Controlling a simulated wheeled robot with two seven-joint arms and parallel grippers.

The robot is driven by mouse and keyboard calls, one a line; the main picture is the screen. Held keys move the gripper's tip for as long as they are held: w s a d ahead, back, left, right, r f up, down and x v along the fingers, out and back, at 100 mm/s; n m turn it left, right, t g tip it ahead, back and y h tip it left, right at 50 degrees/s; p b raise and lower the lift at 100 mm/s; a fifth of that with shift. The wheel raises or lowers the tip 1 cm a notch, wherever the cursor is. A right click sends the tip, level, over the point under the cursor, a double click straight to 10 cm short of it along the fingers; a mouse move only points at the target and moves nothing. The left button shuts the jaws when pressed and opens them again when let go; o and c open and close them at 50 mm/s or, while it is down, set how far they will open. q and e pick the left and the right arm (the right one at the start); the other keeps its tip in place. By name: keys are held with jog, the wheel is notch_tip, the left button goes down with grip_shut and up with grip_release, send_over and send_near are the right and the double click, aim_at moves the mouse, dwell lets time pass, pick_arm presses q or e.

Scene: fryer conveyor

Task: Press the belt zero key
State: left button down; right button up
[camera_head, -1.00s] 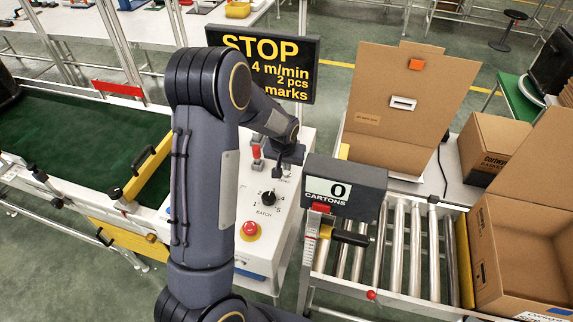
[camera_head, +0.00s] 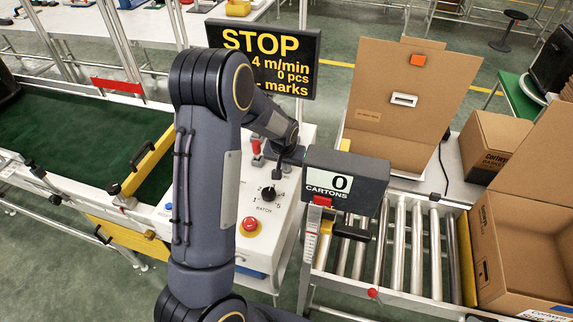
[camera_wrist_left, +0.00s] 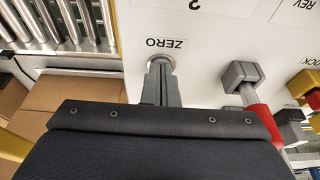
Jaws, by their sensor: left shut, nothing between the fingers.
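The zero key (camera_wrist_left: 162,58) is a round metal-ringed button on the white panel, beside the label "ZERO" in the left wrist view. My left gripper (camera_wrist_left: 161,66) is shut, and its fingertips are at the key, covering most of it. They appear to touch it. In the head view the left gripper (camera_head: 279,170) is over the white control panel (camera_head: 228,228), and my arm hides part of that panel. The display (camera_head: 264,58) reads "STOP", "4 m/min", "0 pcs" and "- marks". My right gripper is not in view.
A red-capped lever (camera_wrist_left: 262,115) stands beside the gripper. The panel also has a batch knob (camera_head: 268,193) and a red stop button (camera_head: 250,224). A carton counter (camera_head: 345,180) reading 0 stands close right, above rollers (camera_head: 395,250). The green belt (camera_head: 75,135) is at left.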

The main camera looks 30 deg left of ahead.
pick_arm(q)
jog(key=shift+s+f, duration=0.35)
jog(key=shift+f, duration=0.15)
jog(key=r+p, duration=0.2)
jog(key=r, duration=0.1)
jog(key=r+p, duration=0.1)
jog(key=r, duration=0.1)
jog(key=shift+w+r, duration=0.25)
jog(key=shift+w, duration=0.15)
jog(key=shift+s+d+r+b, duration=0.3)
jog(key=shift+s+r+b, duration=0.15)
jog(key=shift+r, duration=0.25)
notch_tip(320, 180, up, 8)
send_over(287, 174)
jog(key=s, duration=0.2)
jog(key=shift+d+f+b, duration=0.2)
jog(key=shift+b, duration=0.2)
jog(key=s+d, duration=0.3)
jog(key=s, duration=0.9)
jog(key=s+d+p, duration=0.1)
jog(key=s+d, duration=0.2)
jog(key=s, duration=0.9)
jog(key=shift+s, duration=0.2)
jog(key=shift+r, duration=0.1)
